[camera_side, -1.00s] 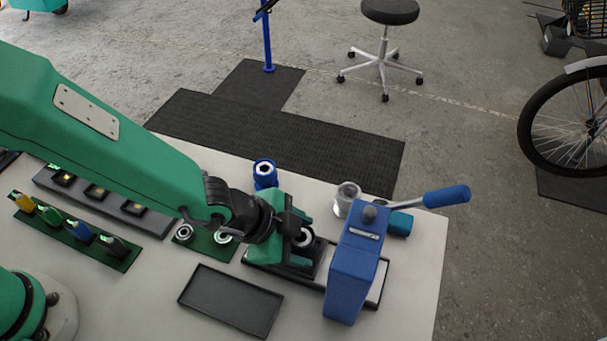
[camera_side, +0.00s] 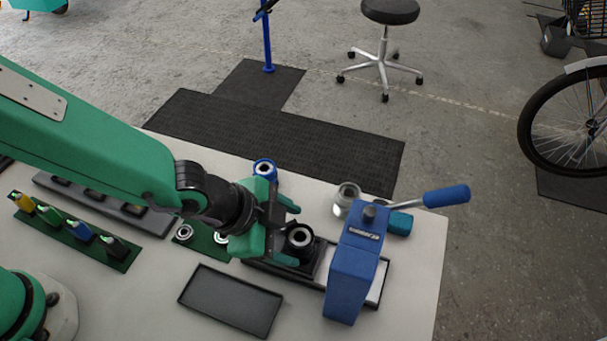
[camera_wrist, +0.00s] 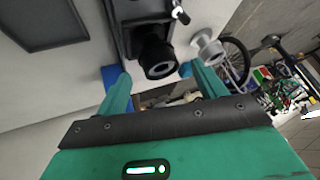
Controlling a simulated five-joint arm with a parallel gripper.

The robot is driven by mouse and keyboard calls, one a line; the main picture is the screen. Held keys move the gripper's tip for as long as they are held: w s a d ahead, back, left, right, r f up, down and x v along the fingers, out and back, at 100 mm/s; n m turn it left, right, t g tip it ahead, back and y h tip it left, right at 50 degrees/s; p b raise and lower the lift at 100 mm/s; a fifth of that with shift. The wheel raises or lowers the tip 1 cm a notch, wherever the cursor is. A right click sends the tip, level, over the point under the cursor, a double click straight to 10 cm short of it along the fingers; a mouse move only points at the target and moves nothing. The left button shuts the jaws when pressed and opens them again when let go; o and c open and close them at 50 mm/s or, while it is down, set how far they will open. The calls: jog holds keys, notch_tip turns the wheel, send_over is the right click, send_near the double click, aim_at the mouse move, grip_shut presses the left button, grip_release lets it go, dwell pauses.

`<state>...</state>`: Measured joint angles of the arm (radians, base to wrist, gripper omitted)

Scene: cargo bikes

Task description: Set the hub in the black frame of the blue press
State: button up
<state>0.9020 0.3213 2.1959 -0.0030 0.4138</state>
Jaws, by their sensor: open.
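The hub (camera_side: 299,238), a black cylinder with a pale ring and dark bore on top, stands upright in the black frame (camera_side: 318,262) of the blue press (camera_side: 353,268). My gripper (camera_side: 288,232) is open, its green fingers apart just left of the hub. In the wrist view the hub (camera_wrist: 159,58) shows ahead of and between the fingertips of my gripper (camera_wrist: 162,82), clear of both. The frame (camera_wrist: 128,14) shows behind it. The lower part of the hub is hidden inside the frame.
A blue cylinder (camera_side: 264,169) stands behind my gripper. An empty dark tray (camera_side: 231,300) lies in front. Rings sit on a green mat (camera_side: 203,243) at left.

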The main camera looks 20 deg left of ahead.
jog(key=v, duration=0.8)
jog(key=shift+a+r, duration=0.1)
jog(key=shift+r, duration=0.05)
dwell(0.6)
jog(key=w+a+r+n+t+y, duration=0.15)
jog(key=a+r+n, duration=0.25)
jog(key=a, duration=0.6)
jog(key=w+a+r+n+y, duration=0.1)
jog(key=w+a+r+n, duration=0.15)
jog(key=a, duration=0.65)
jog(key=s+a+r+n+y, duration=0.1)
jog(key=s+a+n, duration=0.3)
jog(key=a, duration=0.3)
jog(key=s+a+r+n+y, duration=0.2)
jog(key=s+a+n, duration=0.2)
jog(key=a, duration=0.3)
jog(key=shift+a+r, duration=0.2)
